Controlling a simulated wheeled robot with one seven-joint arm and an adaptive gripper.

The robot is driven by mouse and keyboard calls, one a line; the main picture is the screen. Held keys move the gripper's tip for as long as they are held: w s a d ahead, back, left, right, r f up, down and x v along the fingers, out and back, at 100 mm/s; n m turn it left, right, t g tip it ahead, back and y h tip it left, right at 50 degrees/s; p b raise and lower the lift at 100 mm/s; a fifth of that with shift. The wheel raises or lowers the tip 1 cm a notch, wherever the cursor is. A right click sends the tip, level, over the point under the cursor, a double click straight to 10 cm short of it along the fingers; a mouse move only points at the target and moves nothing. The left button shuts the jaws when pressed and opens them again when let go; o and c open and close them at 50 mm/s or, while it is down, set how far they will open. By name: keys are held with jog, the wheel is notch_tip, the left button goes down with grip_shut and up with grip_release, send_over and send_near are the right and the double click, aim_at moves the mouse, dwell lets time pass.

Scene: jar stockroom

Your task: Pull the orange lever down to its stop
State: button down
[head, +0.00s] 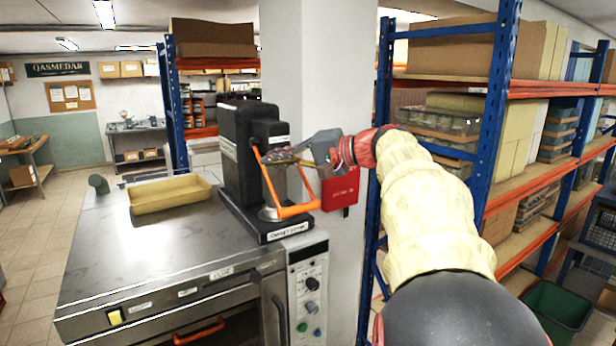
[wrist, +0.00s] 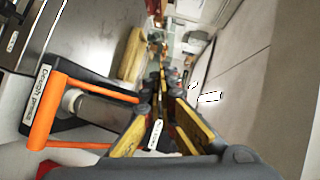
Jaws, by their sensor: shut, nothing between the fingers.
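The orange lever (head: 299,209) is a U-shaped handle on the black dough press (head: 240,150), which stands on a steel oven top. Its two arms slope down from the press, and its crossbar is low, near the press base. In the wrist view the lever (wrist: 45,115) fills the left side, with its crossbar nearest the left edge. My gripper (head: 270,157) is above the crossbar, beside the press head. Its yellow-padded fingers (wrist: 163,110) are shut and empty. The crossbar is outside the fingers. I cannot tell whether a finger touches a lever arm.
A white pillar (head: 315,70) and a red box (head: 341,190) stand close behind my gripper. Blue-and-orange shelving (head: 495,110) fills the right. Floor at left is open.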

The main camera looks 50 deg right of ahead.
jog(key=s+d+f+n+g+h+p, duration=0.2)
jog(key=s+d+n+g+h+p, duration=0.5)
jog(key=s+g+p, duration=0.25)
jog(key=shift+n+t+y, duration=0.3)
jog(key=shift+n+t, duration=0.15)
jog(key=shift+n, duration=0.25)
jog(key=p+x, duration=0.1)
jog(key=x, duration=0.6)
jog(key=p+x, duration=0.2)
jog(key=x, duration=0.5)
jog(key=shift+w+d+r, duration=0.15)
jog(key=shift+w+r, duration=0.1)
jog(key=shift+w, duration=0.05)
